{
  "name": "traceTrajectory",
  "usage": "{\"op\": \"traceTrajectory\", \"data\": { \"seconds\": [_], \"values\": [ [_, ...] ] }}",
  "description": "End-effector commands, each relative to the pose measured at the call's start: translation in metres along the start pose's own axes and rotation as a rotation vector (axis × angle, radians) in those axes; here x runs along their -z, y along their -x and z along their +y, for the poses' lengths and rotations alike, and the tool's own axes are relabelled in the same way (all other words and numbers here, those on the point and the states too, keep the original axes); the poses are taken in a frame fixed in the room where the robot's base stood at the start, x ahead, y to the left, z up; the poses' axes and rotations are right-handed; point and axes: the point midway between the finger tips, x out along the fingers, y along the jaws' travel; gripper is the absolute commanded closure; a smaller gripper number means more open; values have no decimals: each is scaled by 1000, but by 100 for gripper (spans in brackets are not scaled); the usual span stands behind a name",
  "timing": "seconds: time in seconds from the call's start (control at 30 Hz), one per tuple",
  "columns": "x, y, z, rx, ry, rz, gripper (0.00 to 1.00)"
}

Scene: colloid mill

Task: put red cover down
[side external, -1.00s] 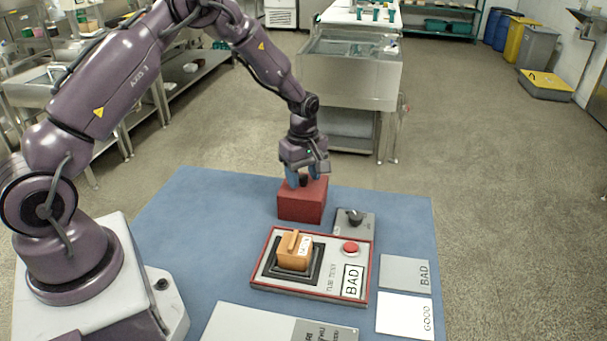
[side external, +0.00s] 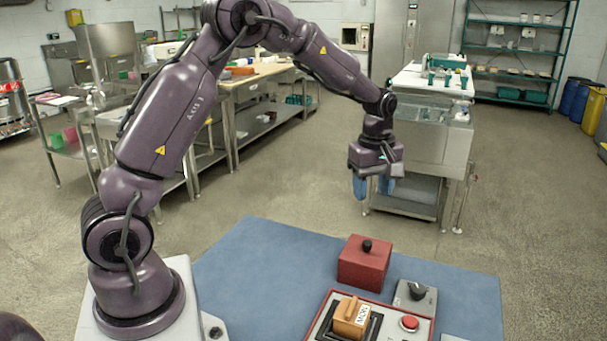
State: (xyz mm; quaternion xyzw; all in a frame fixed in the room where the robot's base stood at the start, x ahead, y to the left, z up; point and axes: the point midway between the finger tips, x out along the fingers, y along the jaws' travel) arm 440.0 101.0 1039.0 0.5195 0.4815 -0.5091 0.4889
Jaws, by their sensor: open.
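The red cover (side external: 362,264) is a red box with a black knob on top. It stands upright on the blue mat (side external: 255,270), behind the test panel. My gripper (side external: 374,188) is above and clear of the cover, with its blue fingers apart and nothing between them. The test panel (side external: 338,296) has a red rim and is cut off by the bottom edge of the view. An orange-brown block with a handle (side external: 351,316) sits uncovered in the panel's dark square frame.
A red button (side external: 409,323) is on the panel, right of the block. A grey box with a black knob (side external: 412,295) stands right of the cover. Bare mat lies left of the cover. A steel cart (side external: 432,150) stands behind the mat on the floor.

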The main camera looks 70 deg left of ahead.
Motion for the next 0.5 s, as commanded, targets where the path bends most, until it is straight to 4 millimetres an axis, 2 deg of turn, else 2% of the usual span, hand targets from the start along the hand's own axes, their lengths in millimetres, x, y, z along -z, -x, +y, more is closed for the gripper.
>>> {"op": "traceTrajectory", "data": {
  "seconds": [0.17, 0.3, 0.5],
  "values": [
    [-28, 64, -32, -92, -272, 30, 51],
    [-55, 108, -74, -171, -554, 77, 51],
    [-87, 144, -145, -269, -953, 178, 51]
  ]
}}
